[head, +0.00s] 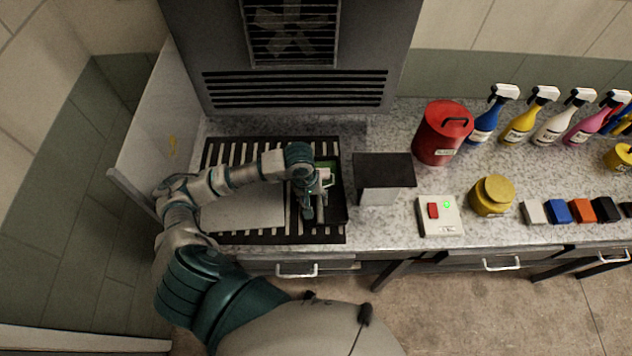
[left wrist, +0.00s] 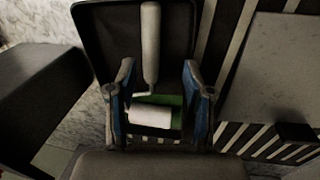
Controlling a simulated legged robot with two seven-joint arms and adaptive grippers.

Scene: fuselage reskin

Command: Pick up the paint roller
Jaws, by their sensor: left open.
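The paint roller shows in the left wrist view, with a pale handle (left wrist: 151,42) and a white roller head (left wrist: 150,116) over a green patch. It lies in a black tray (left wrist: 88,18). In the head view the tray (head: 335,215) is at the right end of the slatted grate, and my wrist hides most of the roller. My left gripper (head: 307,212) is above the tray, pointing down. In the left wrist view its open fingers (left wrist: 158,68) stand on either side of the roller, with nothing gripped. My right gripper is not in view.
A dark-topped box (head: 384,170) stands just right of the tray. A grey plate (head: 243,210) lies on the grate to the left. A switch box (head: 439,215), a yellow jar (head: 492,195), a red canister (head: 442,132) and several spray bottles stand further right. A vent hood (head: 290,85) is behind.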

